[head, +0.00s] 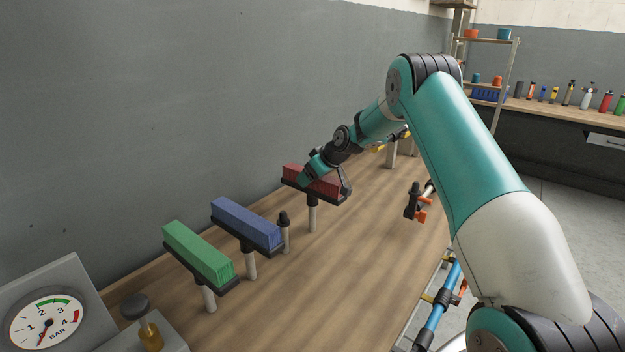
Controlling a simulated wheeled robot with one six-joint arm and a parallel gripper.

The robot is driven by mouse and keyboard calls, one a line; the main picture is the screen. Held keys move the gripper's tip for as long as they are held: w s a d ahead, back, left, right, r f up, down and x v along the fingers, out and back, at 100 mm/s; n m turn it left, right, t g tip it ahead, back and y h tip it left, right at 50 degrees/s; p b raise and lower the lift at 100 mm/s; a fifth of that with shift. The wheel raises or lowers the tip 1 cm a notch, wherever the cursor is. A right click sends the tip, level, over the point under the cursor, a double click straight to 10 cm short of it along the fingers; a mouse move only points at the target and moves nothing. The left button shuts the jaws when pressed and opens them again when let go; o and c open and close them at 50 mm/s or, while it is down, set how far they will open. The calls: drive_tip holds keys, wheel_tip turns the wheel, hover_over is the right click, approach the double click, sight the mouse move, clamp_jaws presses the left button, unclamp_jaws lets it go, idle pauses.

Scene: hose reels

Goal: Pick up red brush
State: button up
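The red brush (298,172) is a red block on a black base, resting on a pale post above the wooden bench. It is the farthest of three brushes in a row, beyond the blue brush (245,222) and the green brush (198,252). My gripper (325,183) is at the red brush, with dark fingers on either side of its middle and right part. My arm reaches in from the right and hides part of the brush. The view is too small to tell whether the fingers touch the brush or are closed on it.
A short dark-topped post (284,232) stands beside the blue brush. A pressure gauge (45,322) and a brass valve (150,335) are at the near left. The grey wall (150,110) runs behind the bench (330,275). An orange-and-black fitting (413,203) stands at the right.

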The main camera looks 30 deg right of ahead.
drive_tip(key=c, duration=1.2)
drive_tip(key=shift+r, duration=0.1)
